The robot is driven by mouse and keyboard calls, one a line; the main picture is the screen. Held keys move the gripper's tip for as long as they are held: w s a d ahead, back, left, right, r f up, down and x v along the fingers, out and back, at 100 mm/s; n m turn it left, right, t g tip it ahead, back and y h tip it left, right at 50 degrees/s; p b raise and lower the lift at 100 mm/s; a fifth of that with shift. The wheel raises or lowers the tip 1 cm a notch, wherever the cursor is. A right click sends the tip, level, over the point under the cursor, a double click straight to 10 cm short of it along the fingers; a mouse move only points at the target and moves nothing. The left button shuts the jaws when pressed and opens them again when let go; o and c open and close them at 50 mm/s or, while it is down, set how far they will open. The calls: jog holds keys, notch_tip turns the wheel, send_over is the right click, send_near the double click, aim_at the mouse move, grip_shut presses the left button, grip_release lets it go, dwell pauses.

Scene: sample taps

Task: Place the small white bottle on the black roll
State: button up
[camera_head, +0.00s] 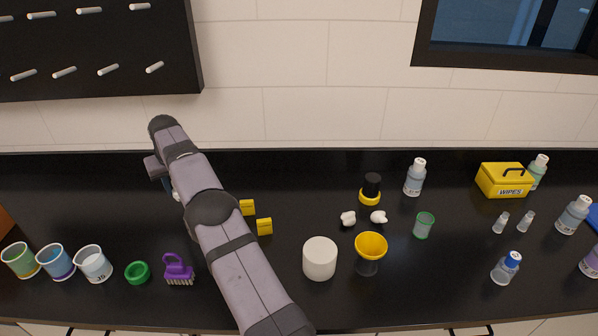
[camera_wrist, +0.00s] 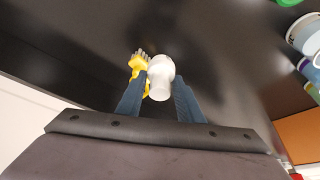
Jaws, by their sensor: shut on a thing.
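The small white bottle (camera_wrist: 160,82) is between the two dark fingers of my gripper (camera_wrist: 161,98) in the wrist view, its narrower end toward the camera. My gripper is shut on it. In the head view my arm hides most of the gripper at the left back of the counter, and only a small white patch of the bottle (camera_head: 176,196) shows. I cannot make out a black roll for certain in either view. A black cylinder with a yellow rim at its base (camera_head: 371,186) stands right of centre and looks like an upturned cup.
Several cups (camera_head: 93,265), a green ring (camera_head: 137,272) and a purple brush (camera_head: 178,270) are front left. A white cylinder (camera_head: 319,258) and a yellow-topped cup (camera_head: 371,246) stand near the front middle. The back middle is clear.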

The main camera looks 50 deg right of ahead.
jog(key=s+d+r+m+p, duration=0.2)
jog(key=s+d+p, duration=0.25)
jog(key=d, duration=0.85)
notch_tip(320, 180, up, 5)
jog(key=m+g+h+p, duration=0.2)
jog(key=m+h+p, duration=0.1)
jog(key=m+p, duration=0.7)
send_over(374, 174)
jog(key=a, duration=0.2)
jog(key=shift+s+d+r+n+p, duration=0.15)
jog(key=shift+s+d+n+p, duration=0.1)
jog(key=shift+s+n+p, duration=0.25)
jog(key=shift+w+r, duration=0.1)
notch_tip(374, 174, down, 3)
jog(key=b, duration=0.3)
jog(key=shift+b, duration=0.4)
jog(key=shift+f+g+b, duration=0.3)
jog(key=shift+f+b, duration=0.15)
jog(key=shift+f, duration=0.8)
jog(key=shift+f+p, duration=0.65)
jog(key=shift+f, duration=0.6)
